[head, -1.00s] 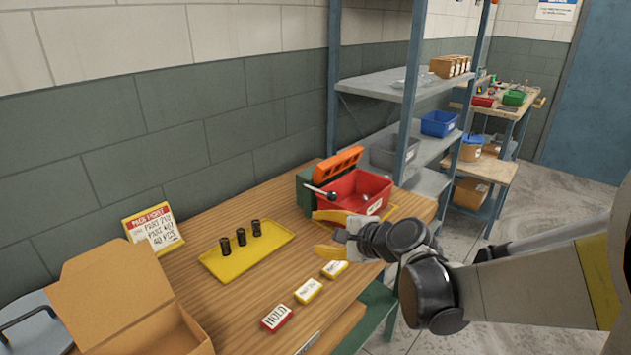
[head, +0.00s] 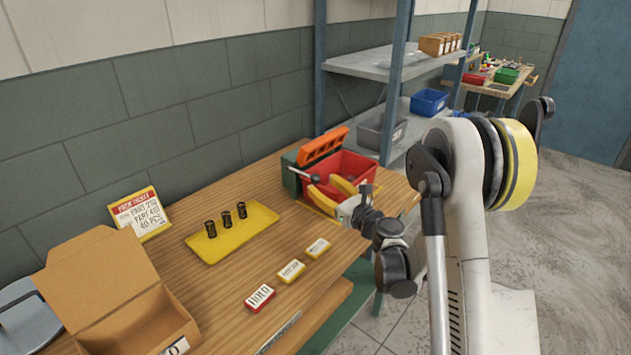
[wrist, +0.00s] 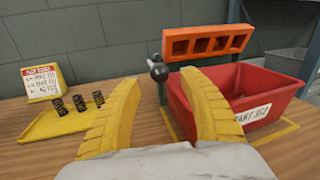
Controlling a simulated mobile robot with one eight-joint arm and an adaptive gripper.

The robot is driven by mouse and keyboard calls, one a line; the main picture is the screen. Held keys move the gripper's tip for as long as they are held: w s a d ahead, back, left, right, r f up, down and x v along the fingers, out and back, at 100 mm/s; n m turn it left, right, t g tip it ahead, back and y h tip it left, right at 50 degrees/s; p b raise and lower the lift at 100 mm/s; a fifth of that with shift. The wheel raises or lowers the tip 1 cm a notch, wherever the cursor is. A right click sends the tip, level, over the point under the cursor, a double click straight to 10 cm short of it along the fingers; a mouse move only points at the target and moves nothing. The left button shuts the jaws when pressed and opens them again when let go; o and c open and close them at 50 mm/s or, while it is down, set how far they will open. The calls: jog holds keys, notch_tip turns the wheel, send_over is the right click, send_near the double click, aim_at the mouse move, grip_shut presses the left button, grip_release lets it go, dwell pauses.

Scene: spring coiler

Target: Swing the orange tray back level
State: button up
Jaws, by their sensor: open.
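The orange tray (head: 323,145) is tilted up at the back of the red bin (head: 352,166), on a green machine (head: 291,173) at the bench's far end. In the wrist view the orange tray (wrist: 207,43) shows a row of several square pockets. A lever with a dark ball knob (wrist: 158,72) sticks out at the tray's left end. My gripper (head: 329,187) is open and empty, in front of the red bin. In the wrist view its yellow fingers (wrist: 158,90) stand apart, with the knob beyond the gap between them. No contact with the knob shows.
A yellow tray (head: 210,252) with three dark springs stands mid-bench, left of my gripper. Several small label cards (head: 291,271) lie along the front edge. An open cardboard box (head: 150,325) is at the near left. Metal shelving (head: 375,65) rises behind the red bin.

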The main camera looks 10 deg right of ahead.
aim_at(315, 179)
jog(key=x, duration=0.4)
jog(key=shift+w+a+b, duration=0.1)
jog(key=shift+w+b, duration=0.05)
jog(key=shift+b, duration=0.25)
